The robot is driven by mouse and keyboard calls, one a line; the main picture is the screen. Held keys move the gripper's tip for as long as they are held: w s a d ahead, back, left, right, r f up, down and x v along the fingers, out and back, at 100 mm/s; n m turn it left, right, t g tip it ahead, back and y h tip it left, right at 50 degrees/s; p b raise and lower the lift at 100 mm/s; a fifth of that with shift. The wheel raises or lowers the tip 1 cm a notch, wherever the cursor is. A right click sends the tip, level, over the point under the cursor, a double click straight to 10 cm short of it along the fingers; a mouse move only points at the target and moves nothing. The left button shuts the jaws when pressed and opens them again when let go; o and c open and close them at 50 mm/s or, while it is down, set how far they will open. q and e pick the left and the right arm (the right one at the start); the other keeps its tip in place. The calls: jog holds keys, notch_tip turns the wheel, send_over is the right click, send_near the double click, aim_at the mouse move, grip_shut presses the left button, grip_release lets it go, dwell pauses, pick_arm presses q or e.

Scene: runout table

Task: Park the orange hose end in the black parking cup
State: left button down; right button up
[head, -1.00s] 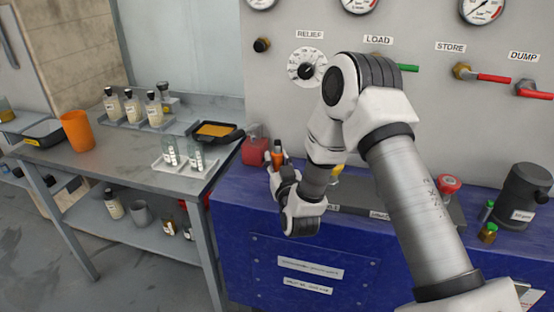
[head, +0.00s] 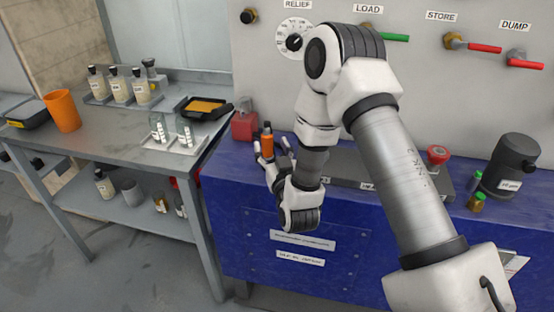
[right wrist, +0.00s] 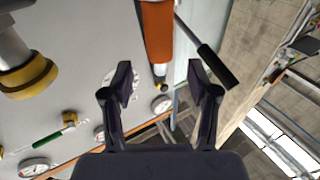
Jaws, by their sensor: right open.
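The orange hose end (head: 267,145), with a dark tip, stands upright near the left end of the blue bench, beside a red can. My right gripper (head: 274,156) is open with its fingers close to the hose end. In the right wrist view the orange hose end (right wrist: 157,32) lies beyond the open gripper (right wrist: 160,79), in line with the gap between the fingertips. I cannot tell whether they touch. My left gripper is out of view.
The red can (head: 244,125) stands just left of the hose end. A large black canister (head: 511,163) and a red knob (head: 438,155) are at the right of the bench. The grey panel with valves rises behind. A grey side table (head: 100,150) holds bottles and an orange cup (head: 63,111).

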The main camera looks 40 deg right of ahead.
jog(key=v, duration=0.6)
jog(key=shift+s, duration=0.35)
jog(key=shift+a, duration=0.1)
jog(key=s+a+f+n+g+y, duration=0.2)
jog(key=s+a+f+g, duration=0.15)
jog(key=f, duration=0.65)
jog(key=s+a+f+n+g+y, duration=0.1)
jog(key=s+a+f+g+y, duration=0.25)
jog(key=f, duration=0.75)
jog(key=s+a+f+g, duration=0.1)
jog(key=s+f+g, duration=0.2)
jog(key=s, duration=0.3)
jog(key=s+a+f+g+y, duration=0.1)
jog(key=s+f+g, duration=0.2)
jog(key=s, duration=0.3)
jog(key=s+a+f+g, duration=0.1)
jog(key=s+f+g, duration=0.2)
jog(key=s+g, duration=0.2)
jog(key=shift+s+f+n+p, duration=0.3)
jog(key=shift+s+f+p, duration=0.1)
jog(key=shift+s, duration=0.7)
